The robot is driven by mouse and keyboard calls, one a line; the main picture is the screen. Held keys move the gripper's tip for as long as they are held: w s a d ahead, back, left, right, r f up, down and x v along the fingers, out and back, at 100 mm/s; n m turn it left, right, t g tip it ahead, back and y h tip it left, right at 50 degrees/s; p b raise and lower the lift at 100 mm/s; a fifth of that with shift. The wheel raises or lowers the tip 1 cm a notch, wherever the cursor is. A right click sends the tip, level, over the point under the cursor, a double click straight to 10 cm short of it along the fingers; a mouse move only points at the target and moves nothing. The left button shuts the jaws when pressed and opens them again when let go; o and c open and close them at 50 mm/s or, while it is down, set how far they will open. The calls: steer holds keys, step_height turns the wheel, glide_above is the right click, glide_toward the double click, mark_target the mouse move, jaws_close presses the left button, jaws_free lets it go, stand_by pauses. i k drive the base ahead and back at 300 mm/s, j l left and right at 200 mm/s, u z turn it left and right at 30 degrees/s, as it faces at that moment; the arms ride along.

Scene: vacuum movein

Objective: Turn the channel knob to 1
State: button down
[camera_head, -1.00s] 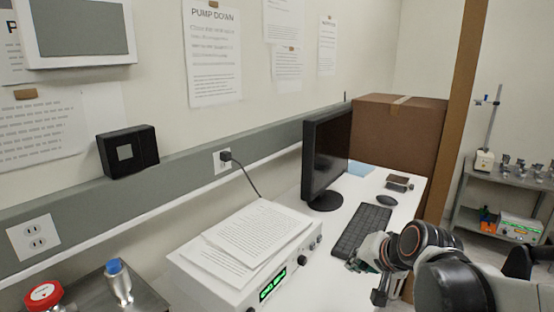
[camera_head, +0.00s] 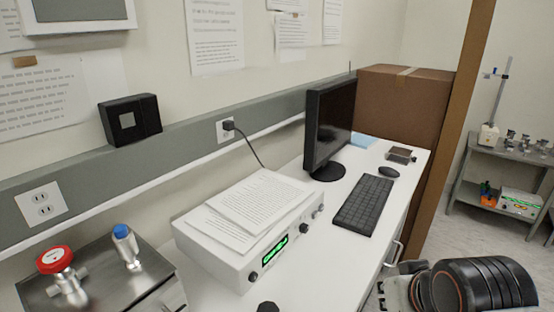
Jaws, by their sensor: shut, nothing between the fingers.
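The white instrument box (camera_head: 222,262) stands on the desk with papers on top. Its front panel has a lit green display (camera_head: 275,249), a dark knob (camera_head: 253,276) left of it and several small knobs (camera_head: 304,227) to the right. I cannot read the labels, so I cannot tell which is the channel knob or its setting. My gripper (camera_head: 396,288) is partly in view at the lower right, beyond the desk's front edge and apart from the box. It is shut and empty; the bottom edge of the picture and my arm hide part of it.
A monitor (camera_head: 327,130), keyboard (camera_head: 363,205) and mouse (camera_head: 389,172) stand right of the box. A metal unit with a red valve (camera_head: 55,260) and a blue-capped one (camera_head: 121,232) is at left. A dark rounded thing (camera_head: 268,307) shows at the bottom edge.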

mark_target(304, 227)
steer(key=k+l+u, duration=0.25)
steer(key=u, duration=0.15)
steer(key=k+l+u, duration=0.15)
steer(key=k+u, duration=0.25)
steer(key=i, duration=0.05)
